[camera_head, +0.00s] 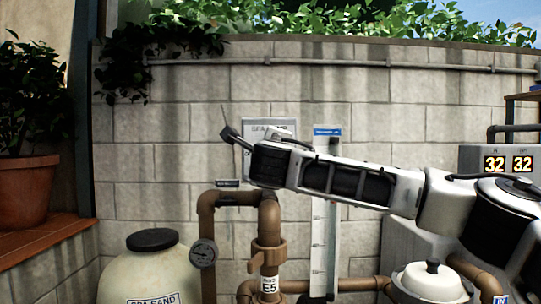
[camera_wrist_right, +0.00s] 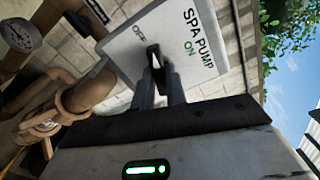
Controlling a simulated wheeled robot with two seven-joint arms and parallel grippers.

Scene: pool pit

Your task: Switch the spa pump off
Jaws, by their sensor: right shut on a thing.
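The spa pump switch is a pale plate marked SPA PUMP, ON and OFF (camera_wrist_right: 205,22), shown tilted in the right wrist view. Its black lever (camera_wrist_right: 154,52) stands between the OFF and ON words; I cannot tell which position it rests in. My right gripper (camera_wrist_right: 160,84) is at the plate, its two grey fingers shut on the lever. In the head view the plate (camera_head: 282,123) is on the block wall, partly hidden behind my right gripper (camera_head: 232,138), which reaches in from the right. My left gripper is in neither view.
Brown pipes (camera_head: 208,225) with a gauge (camera_head: 203,253) and a valve (camera_head: 268,254) stand below the switch. A sand filter tank (camera_head: 148,275) is lower left, and a potted plant (camera_head: 28,180) far left. A unit showing 32 and 32 (camera_head: 508,163) is at right.

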